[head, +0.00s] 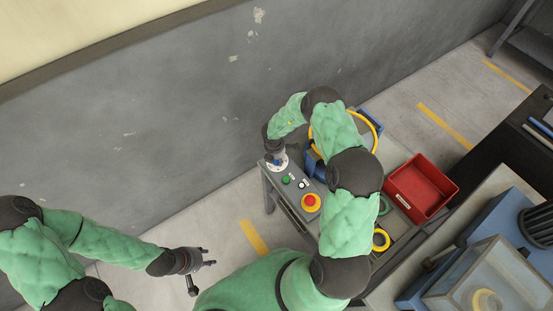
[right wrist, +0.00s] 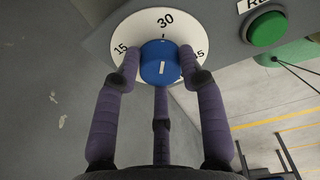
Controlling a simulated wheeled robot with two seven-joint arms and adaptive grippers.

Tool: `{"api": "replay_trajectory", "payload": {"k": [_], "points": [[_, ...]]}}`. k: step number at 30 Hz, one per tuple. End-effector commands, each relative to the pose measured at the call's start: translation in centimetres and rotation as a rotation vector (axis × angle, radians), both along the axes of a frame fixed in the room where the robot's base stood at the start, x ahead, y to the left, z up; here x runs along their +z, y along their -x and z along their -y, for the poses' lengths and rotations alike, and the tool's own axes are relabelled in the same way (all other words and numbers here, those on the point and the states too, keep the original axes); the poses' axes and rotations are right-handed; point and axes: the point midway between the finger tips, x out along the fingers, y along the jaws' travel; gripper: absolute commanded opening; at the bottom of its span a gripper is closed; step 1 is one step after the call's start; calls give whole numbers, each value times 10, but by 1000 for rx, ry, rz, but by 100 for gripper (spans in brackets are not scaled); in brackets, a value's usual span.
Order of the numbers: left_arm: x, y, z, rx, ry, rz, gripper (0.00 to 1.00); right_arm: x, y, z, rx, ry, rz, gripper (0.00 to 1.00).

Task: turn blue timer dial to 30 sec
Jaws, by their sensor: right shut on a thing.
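The blue timer dial (right wrist: 161,62) sits on a round white face (right wrist: 188,28) marked 15 and 30, with a third number partly hidden behind a finger. The white line on the dial is nearly upright in the right wrist view and lines up roughly with the 30 at the top. My right gripper (right wrist: 158,70) has its dark fingers around the dial, shut on it. In the head view my right gripper (head: 274,150) points down at the dial on the grey control panel (head: 285,197). My left gripper (head: 207,257) is open and empty, away to the left of the panel.
A green button (right wrist: 267,29) is beside the dial face. A red emergency stop (head: 311,201) is on the same panel. A red bin (head: 422,188) and a yellow ring (head: 381,239) are further right. A grey wall (head: 150,120) stands behind.

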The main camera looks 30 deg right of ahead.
Motion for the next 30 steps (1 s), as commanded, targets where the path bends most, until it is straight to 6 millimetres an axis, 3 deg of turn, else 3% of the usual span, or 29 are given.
{"api": "replay_trajectory", "payload": {"k": [1,23,24,25,30], "points": [[-2,0,0,0,0,0,40,-7,8,-7,-14,-8,-10,8],[-6,0,0,0,0,0,40,-7,7,-10,-84,-14,13,8],[-6,0,0,0,0,0,40,-7,6,-10,-84,-14,13,52],[-6,0,0,0,0,0,40,-7,7,-10,-84,-14,13,60],[-6,0,0,0,0,0,40,-5,5,-7,-86,-11,16,63]]}}
